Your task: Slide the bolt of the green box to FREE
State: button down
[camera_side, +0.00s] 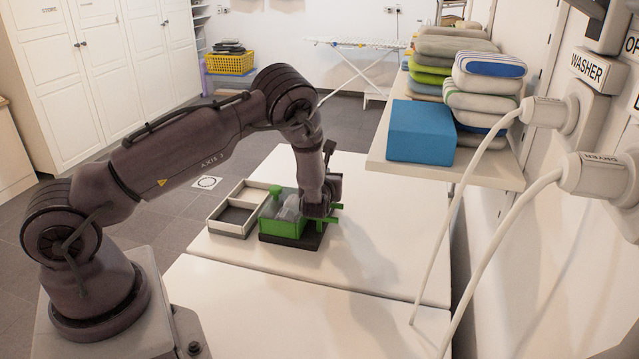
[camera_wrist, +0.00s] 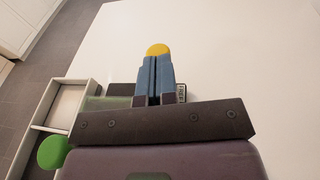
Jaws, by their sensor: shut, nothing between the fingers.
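The green box (camera_side: 280,227) stands on a dark base on the white table in the side view. A green knob (camera_side: 276,192) rises at its left, and it also shows in the wrist view (camera_wrist: 53,152). Green bar ends (camera_side: 334,218) stick out at the box's right. My gripper (camera_side: 320,208) is low over the right part of the box. In the wrist view my gripper (camera_wrist: 154,80) has its blue fingers shut together and empty. A yellow round end (camera_wrist: 157,50) shows just beyond the fingertips. A small label (camera_wrist: 181,93) lies right of them. My gripper hides the bolt and most of the box.
A pale divided tray (camera_side: 229,228) stands left of the box. A shelf (camera_side: 430,172) with a blue block (camera_side: 421,131) and folded cloth stacks (camera_side: 485,90) is at the right. White cables hang from the wall plugs. The table in front of the box is clear.

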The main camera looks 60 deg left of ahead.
jog(key=shift+a+r, duration=0.1)
jog(key=shift+a, duration=0.1)
jog(key=v, duration=1.4)
jog(key=shift+d, duration=0.2)
jog(key=s+d+r+n+g+h, duration=0.1)
jog(key=s+r+n+g, duration=0.2)
jog(key=s+n+g, duration=0.4)
jog(key=s+d+r+n+g+h, duration=0.1)
jog(key=s+r+n+g+h, duration=0.1)
jog(key=s+r+n+g, duration=0.4)
jog(key=s+d+r+n+t+h, duration=0.3)
jog(key=d+r+n+t+h, duration=0.1)
jog(key=d+r+n+h, duration=0.1)
jog(key=s+d+r+n+t+h, duration=0.4)
jog(key=d+r+n+t+h, duration=0.1)
jog(key=r, duration=0.4)
jog(key=shift+s+d+r+n, duration=0.3)
jog(key=shift+d+n, duration=0.25)
jog(key=shift+n, duration=0.55)
